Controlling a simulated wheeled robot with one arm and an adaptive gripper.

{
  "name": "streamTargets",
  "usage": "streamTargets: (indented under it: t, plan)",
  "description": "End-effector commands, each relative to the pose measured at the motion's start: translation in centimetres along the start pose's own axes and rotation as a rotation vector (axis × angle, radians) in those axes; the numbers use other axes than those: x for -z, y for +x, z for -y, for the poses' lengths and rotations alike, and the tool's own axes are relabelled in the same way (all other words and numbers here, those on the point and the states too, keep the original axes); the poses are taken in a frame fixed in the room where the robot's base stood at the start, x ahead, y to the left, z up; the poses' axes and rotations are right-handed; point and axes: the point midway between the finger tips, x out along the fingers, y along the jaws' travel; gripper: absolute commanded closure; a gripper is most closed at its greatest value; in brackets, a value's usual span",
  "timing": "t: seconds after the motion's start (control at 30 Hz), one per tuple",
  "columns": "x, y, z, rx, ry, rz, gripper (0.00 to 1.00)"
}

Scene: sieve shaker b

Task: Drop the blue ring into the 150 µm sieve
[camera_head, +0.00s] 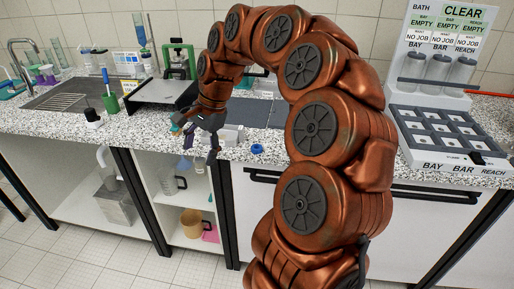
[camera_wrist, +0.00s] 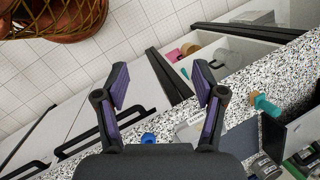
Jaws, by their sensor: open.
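A small blue ring (camera_head: 257,148) lies on the speckled counter near its front edge, to the right of my gripper (camera_head: 196,139). In the wrist view the blue ring (camera_wrist: 148,138) shows low in the picture, between the bases of the fingers. My gripper (camera_wrist: 162,84) is open and empty, with its purple-padded fingers spread apart above the front of the counter. The ring is not between the fingertips. I cannot make out a sieve marked 150 µm in either view.
A pale block (camera_head: 230,133) stands on the counter behind the ring. A white board with jars and a compartment tray (camera_head: 447,135) stand at the right. Open shelves (camera_head: 187,205) are below.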

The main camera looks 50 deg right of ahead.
Motion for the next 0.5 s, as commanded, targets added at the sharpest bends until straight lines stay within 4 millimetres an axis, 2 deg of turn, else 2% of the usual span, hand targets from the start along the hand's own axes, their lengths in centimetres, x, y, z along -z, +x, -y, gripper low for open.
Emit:
streamTargets:
  t: [0.03,0.17,0.3,0.4,0.5]
  plan:
    - [2.8,-0.5,0.6,0.026,0.114,0.002,0.31]
    - [9.7,-1.4,0.7,0.084,0.416,0.007,0.31]
    - [16.7,-1.9,-1.0,0.128,0.729,0.01,0.31]
    - [20.6,-2.1,-2.7,0.155,0.909,0.01,0.31]
    - [23.4,-2.1,-4.3,0.169,1.038,0.007,0.31]
